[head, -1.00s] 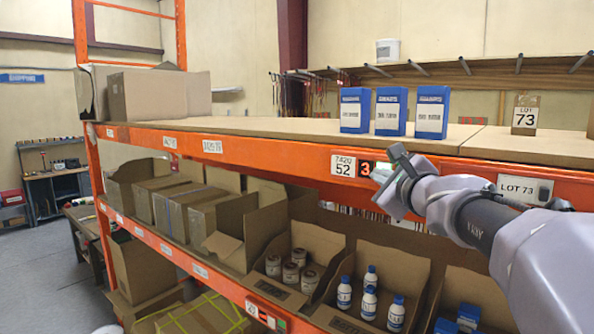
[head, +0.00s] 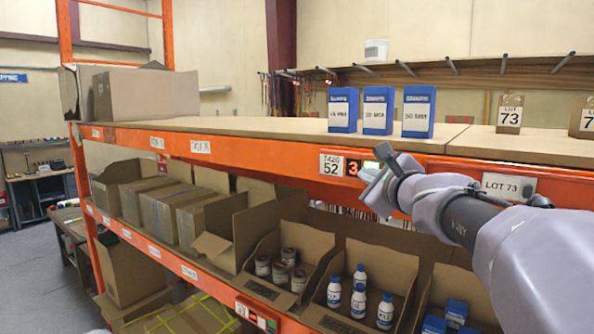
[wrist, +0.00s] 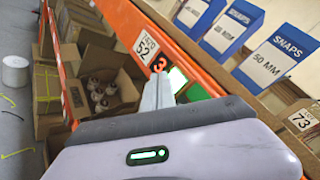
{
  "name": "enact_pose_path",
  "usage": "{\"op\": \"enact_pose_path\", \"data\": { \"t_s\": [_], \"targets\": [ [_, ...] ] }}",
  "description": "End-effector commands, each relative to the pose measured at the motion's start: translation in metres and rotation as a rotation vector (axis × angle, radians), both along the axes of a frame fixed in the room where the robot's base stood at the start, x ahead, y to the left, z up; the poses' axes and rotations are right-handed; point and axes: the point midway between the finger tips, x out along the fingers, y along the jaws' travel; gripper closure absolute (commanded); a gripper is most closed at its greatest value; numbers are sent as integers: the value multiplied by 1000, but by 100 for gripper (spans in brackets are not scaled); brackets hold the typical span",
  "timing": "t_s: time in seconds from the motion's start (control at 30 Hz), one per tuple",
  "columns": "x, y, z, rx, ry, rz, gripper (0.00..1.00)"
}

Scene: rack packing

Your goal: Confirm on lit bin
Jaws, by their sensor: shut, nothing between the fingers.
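The lit bin display (head: 352,167) is on the upper orange beam, beside the label T420 52 (head: 331,165). It shows a red 3 with a green-lit part (head: 371,166) to its right. In the wrist view, a bright pale-green lit button (wrist: 177,79) and a green panel (wrist: 198,92) sit right of the 3. My gripper (head: 374,182) is shut and empty, in front of the beam by the display. In the wrist view its fingers (wrist: 157,94) overlap the beam just left of the lit button. I cannot tell whether they touch it.
Three blue boxes (head: 378,110) stand on the upper shelf above the display. Below are open cartons with cans (head: 281,268) and white bottles (head: 359,296). The lower beam carries another display (head: 257,313). The LOT 73 plate (head: 508,186) is right, behind my arm.

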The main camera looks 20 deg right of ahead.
Motion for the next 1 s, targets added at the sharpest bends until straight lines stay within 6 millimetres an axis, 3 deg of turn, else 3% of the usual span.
{"op": "enact_pose_path", "data": {
  "t_s": [1.0],
  "targets": [
    [5,-6,-1,1,1,-1,100]
  ]
}}
